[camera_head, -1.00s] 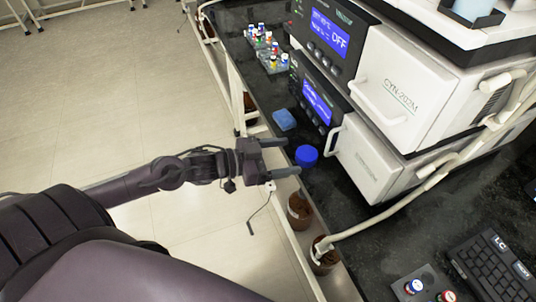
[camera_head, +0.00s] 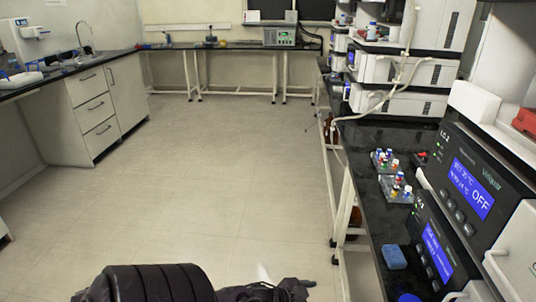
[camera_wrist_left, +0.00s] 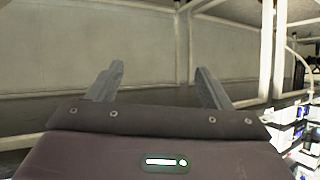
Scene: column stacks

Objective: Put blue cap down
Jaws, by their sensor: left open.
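The blue cap (camera_head: 408,298) shows only as a sliver at the bottom edge of the head view, on the dark bench (camera_head: 370,215) in front of the instruments. My left gripper (camera_wrist_left: 158,85) is open in the left wrist view, with nothing between its two fingers. That view shows the bench frame and a pale wall beyond them, not the cap. In the head view only part of my left arm shows at the bottom, and its jaws are not visible there. My right gripper is in neither view.
A blue block (camera_head: 394,256) lies on the bench beyond the cap. Racks of small vials (camera_head: 398,190) stand farther along. Instruments with lit displays (camera_head: 472,188) line the right. The floor (camera_head: 220,170) left of the bench is clear.

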